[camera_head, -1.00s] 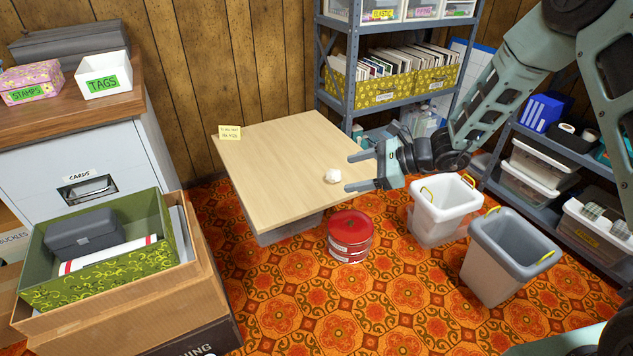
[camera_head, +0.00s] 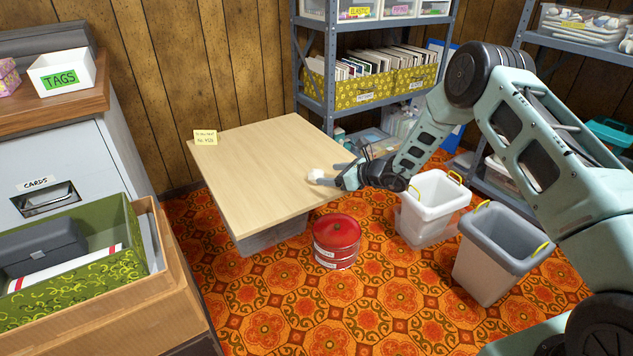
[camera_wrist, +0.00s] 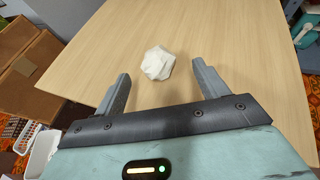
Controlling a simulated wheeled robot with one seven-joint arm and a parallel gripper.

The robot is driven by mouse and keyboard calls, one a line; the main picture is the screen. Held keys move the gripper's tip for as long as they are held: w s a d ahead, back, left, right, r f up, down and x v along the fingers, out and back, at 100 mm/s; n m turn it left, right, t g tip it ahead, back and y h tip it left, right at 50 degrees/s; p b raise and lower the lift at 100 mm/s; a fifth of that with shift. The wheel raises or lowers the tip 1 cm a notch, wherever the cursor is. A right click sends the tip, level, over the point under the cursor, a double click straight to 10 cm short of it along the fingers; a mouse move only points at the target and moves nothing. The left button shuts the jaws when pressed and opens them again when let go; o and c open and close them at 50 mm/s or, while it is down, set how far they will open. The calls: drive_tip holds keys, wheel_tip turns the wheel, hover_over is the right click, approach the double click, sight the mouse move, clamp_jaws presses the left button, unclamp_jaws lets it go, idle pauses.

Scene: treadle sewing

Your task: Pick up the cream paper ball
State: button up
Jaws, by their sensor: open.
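The cream paper ball (camera_head: 315,175) lies on the light wooden tabletop (camera_head: 255,165) near its right edge. It is crumpled and off-white. My gripper (camera_head: 328,175) is open at the table's right edge, with its fingers reaching over the top toward the ball. In the wrist view the ball (camera_wrist: 157,63) sits just beyond the fingertips, a little left of the middle of the gap between the fingers (camera_wrist: 160,72). No finger appears to touch it.
A yellow note (camera_head: 205,138) stands at the tabletop's back left. A red tin (camera_head: 337,236) stands on the floor by the front of the table. A white bin (camera_head: 437,200) and a grey bin (camera_head: 497,250) are below my arm. The rest of the tabletop is clear.

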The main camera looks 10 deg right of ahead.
sight(322, 175)
drive_tip(key=shift+w+a+f, duration=0.3)
drive_tip(key=shift+w+a, duration=0.1)
drive_tip(key=b+x, duration=0.2)
drive_tip(key=x, duration=0.2)
drive_tip(key=shift+a+f+b, duration=0.25)
drive_tip(key=shift+f+b, duration=0.05)
drive_tip(key=shift+b, duration=0.05)
drive_tip(key=shift+w+a, duration=0.2)
drive_tip(key=shift+w, duration=0.1)
drive_tip(key=c, duration=1.1)
